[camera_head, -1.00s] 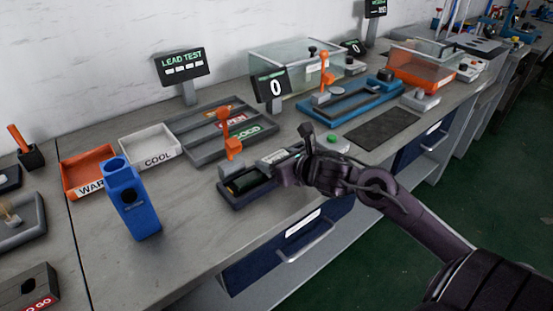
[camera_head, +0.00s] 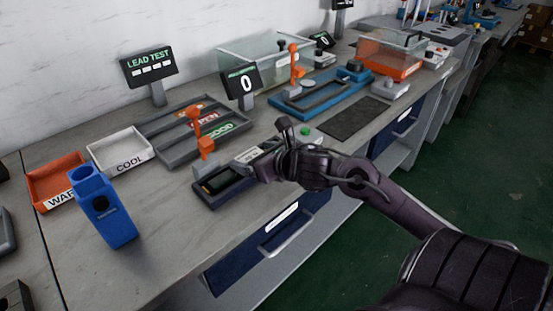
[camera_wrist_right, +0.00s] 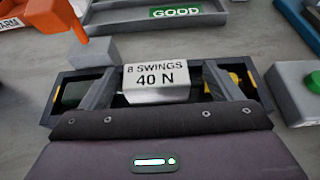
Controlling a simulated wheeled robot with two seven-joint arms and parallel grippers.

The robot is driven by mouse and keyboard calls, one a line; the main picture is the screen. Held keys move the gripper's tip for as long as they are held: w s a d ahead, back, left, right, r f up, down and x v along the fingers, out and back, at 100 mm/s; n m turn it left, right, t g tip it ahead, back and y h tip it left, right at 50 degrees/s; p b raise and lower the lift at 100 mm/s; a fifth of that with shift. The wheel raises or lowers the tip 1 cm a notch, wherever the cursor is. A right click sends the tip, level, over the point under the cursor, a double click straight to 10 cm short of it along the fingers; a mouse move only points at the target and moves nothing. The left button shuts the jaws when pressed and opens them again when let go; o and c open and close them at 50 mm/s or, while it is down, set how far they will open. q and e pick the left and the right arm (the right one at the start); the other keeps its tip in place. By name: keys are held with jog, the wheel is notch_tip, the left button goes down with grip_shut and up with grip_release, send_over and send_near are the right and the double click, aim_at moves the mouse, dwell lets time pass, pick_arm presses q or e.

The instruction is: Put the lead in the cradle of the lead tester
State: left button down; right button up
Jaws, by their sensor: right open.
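The lead tester (camera_head: 204,196) is a dark blue tray-like unit near the bench's front edge, with an orange lever (camera_head: 206,146) at its left end. In the right wrist view its light block (camera_wrist_right: 157,81) reads "8 SWINGS 40 N". My right gripper (camera_wrist_right: 160,92) is open over the tester, one finger on each side of that block. Dark and yellow parts (camera_wrist_right: 241,82) show in the tray behind the fingers; I cannot tell whether they are the lead. No lead is clearly visible. My left gripper is not in view.
A blue holder (camera_head: 112,217), an orange bin (camera_head: 56,184) and a white COOL tray (camera_head: 121,151) stand to the left. The grey sorting tray (camera_head: 168,152) lies behind the tester. A green button (camera_head: 305,131) is to the right. Bare bench lies left of the tester.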

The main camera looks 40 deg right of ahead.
jog(key=v, duration=0.8)
jog(key=shift+p+v, duration=0.85)
jog(key=shift+v, duration=0.05)
jog(key=shift+s+r, duration=0.1)
jog(key=shift+s, duration=0.25)
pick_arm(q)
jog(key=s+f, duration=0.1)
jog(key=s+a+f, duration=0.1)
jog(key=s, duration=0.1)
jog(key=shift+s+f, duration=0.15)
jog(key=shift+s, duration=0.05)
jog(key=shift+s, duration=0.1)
